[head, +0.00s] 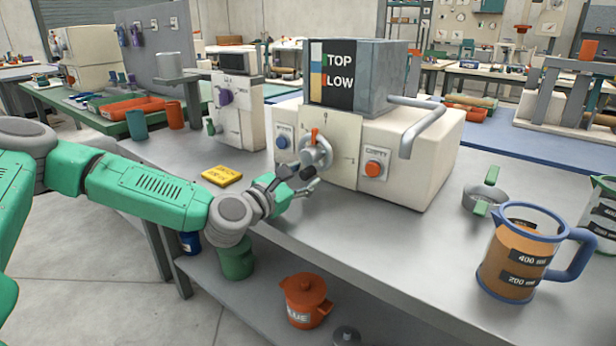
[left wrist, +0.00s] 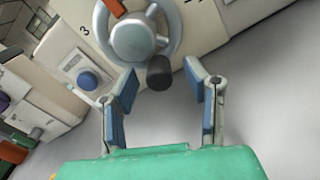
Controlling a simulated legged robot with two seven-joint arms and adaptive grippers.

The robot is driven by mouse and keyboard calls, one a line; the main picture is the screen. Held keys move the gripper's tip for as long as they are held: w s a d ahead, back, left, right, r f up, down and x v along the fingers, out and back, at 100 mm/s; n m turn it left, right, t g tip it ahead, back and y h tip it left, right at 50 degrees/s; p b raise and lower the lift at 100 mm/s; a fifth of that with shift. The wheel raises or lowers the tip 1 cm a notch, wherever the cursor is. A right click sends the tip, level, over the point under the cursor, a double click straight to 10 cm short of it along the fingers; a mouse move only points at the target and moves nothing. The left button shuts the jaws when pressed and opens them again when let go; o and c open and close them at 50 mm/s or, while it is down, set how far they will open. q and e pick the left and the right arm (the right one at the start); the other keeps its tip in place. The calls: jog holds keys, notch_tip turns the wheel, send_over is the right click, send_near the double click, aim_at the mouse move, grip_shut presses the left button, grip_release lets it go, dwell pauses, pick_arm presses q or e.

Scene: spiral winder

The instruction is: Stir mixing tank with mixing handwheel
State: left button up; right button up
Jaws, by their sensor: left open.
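The mixing handwheel (head: 318,152) is a grey wheel with an orange pointer and a dark handle knob, on the front of a cream machine with a TOP/LOW panel (head: 332,77). In the left wrist view the handwheel (left wrist: 138,38) fills the top centre and its dark knob (left wrist: 159,73) hangs at its lower right. My left gripper (head: 298,178) is open just in front of the wheel's lower part. In the wrist view the knob appears between the fingertips of my left gripper (left wrist: 162,74); contact cannot be told. No mixing tank is clearly visible. My right gripper is not in view.
A blue button (head: 283,141) and an orange-red button (head: 373,168) flank the wheel. A grey bent pipe (head: 424,125) sticks out at right. A yellow block (head: 222,175) lies left on the grey bench.

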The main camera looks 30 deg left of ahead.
pick_arm(q)
jog(key=shift+w, duration=1.05)
grip_shut()
jog(key=shift+a+m, duration=0.1)
jog(key=shift+m, duration=0.2)
